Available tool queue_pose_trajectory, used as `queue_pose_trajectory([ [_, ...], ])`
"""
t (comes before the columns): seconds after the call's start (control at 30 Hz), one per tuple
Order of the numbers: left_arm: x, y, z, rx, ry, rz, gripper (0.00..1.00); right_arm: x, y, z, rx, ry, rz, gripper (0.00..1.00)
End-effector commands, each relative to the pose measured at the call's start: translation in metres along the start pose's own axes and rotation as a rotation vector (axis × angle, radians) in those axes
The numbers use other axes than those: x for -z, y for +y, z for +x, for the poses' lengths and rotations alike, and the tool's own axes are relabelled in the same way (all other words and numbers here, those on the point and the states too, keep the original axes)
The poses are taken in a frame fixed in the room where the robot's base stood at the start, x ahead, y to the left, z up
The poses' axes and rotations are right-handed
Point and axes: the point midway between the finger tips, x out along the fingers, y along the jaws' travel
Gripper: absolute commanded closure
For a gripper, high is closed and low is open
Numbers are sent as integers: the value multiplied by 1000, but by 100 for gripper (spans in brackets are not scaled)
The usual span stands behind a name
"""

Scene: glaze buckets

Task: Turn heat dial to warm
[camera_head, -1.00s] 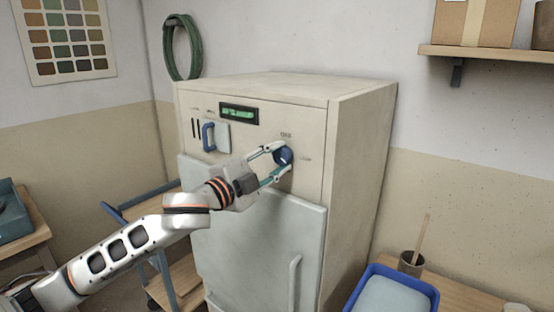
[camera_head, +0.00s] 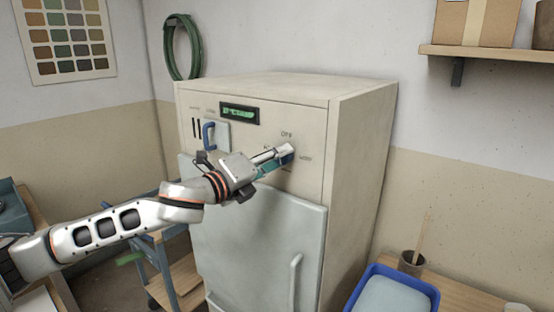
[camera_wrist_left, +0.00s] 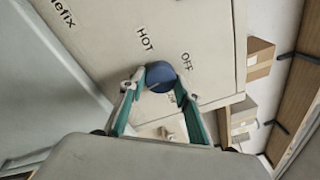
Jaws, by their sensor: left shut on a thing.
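The heat dial (camera_wrist_left: 160,76) is a round blue knob on the upper front of the beige cabinet (camera_head: 361,150). In the head view the dial (camera_head: 288,160) is mostly hidden by my left gripper (camera_head: 282,156). My left gripper is shut on the dial, its two teal-lined fingers on opposite sides in the wrist view (camera_wrist_left: 159,84). OFF and HOT labels show by the dial in the wrist view; another label there is partly hidden. In the head view, OFF is above and a small label is to the right. I cannot make out the dial's pointer. My right gripper is out of view.
A green-lit display (camera_head: 239,113) and a blue handle (camera_head: 208,136) are on the panel left of the dial. The pale cabinet door (camera_head: 255,235) with its upright handle is below. A blue tray (camera_head: 432,292) stands at lower right, and a blue-railed cart (camera_head: 167,280) at lower left.

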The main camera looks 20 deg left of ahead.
Motion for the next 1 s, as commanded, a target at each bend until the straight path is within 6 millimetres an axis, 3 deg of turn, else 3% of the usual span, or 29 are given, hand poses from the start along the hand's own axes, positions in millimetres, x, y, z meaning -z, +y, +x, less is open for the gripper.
queue_pose_trajectory([
  [0.4,0,1,0,-11,11,170,89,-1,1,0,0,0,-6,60],
  [0.9,1,1,0,-12,13,187,89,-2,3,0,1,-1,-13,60],
  [0.93,1,1,0,-12,13,187,65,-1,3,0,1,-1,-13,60],
  [1.0,1,1,0,-12,13,187,51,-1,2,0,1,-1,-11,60],
])
